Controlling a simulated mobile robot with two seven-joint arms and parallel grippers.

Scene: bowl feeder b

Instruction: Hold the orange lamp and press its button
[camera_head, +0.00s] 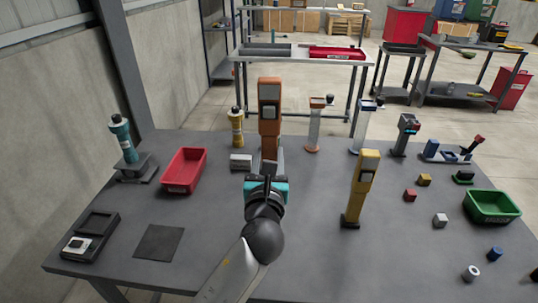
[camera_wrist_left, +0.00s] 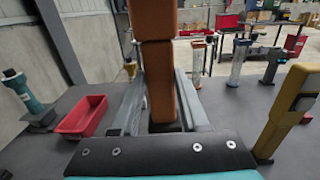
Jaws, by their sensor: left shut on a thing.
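The orange lamp (camera_head: 269,126) stands upright near the middle of the grey table. Its upper part bears a pale square panel (camera_head: 269,91) and, just below, a darker-framed patch (camera_head: 269,112); I cannot tell which is the button. My left gripper (camera_head: 270,160) is at the lamp's lower post, shut on it. In the left wrist view the orange post (camera_wrist_left: 161,85) rises between the two grey fingers of my left gripper (camera_wrist_left: 163,95). The lamp's base is mostly hidden behind the gripper. My right gripper is not in view.
A yellow post device (camera_head: 361,185) stands to the right and a small yellow one (camera_head: 236,128) behind left. A red bin (camera_head: 184,169) and teal device (camera_head: 122,138) are at left. A green bin (camera_head: 492,207) and several small blocks lie at right.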

